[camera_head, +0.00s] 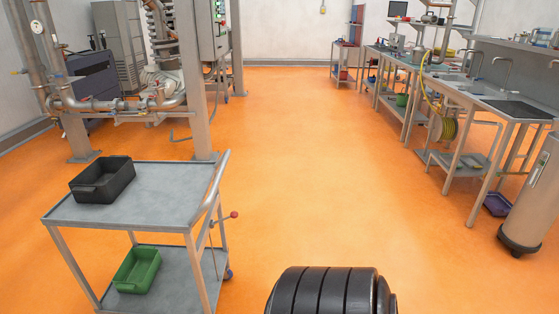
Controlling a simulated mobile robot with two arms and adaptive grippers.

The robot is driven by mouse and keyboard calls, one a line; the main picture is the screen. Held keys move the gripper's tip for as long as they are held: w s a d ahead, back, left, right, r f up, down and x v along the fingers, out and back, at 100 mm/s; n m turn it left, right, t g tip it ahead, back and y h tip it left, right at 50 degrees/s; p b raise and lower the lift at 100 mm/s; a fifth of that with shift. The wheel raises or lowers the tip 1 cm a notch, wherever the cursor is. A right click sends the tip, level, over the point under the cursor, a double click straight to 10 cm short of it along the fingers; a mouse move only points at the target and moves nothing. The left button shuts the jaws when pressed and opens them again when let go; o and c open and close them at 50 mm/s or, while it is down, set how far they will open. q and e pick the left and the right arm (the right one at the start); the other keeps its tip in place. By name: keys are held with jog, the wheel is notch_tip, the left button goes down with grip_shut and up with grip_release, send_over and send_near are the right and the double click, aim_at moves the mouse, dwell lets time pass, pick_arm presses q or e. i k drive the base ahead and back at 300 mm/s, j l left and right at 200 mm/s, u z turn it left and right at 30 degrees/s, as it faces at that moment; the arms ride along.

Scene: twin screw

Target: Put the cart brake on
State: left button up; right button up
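The cart (155,197) is a grey metal trolley with two shelves at the lower left. A curved grey push handle (215,187) rises along its right edge. A thin lever with a red ball knob (235,215) sticks out from the cart's right side, below the handle, its knob pointing right and slightly up. A thin rod runs down from near this lever towards the lower shelf. One dark caster (228,274) shows at the right rear; the other wheels are hidden or out of frame. Neither of my grippers is in view.
A black bin (108,183) sits on the cart's top shelf and a green bin (137,270) on the lower one. Piping and a steel frame (194,90) stand behind the cart. Workbenches (455,92) line the right wall. The orange floor (310,170) between is clear.

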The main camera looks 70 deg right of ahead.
aim_at(234, 214)
jog(key=l+z, duration=0.1)
jog(key=z, duration=1.85)
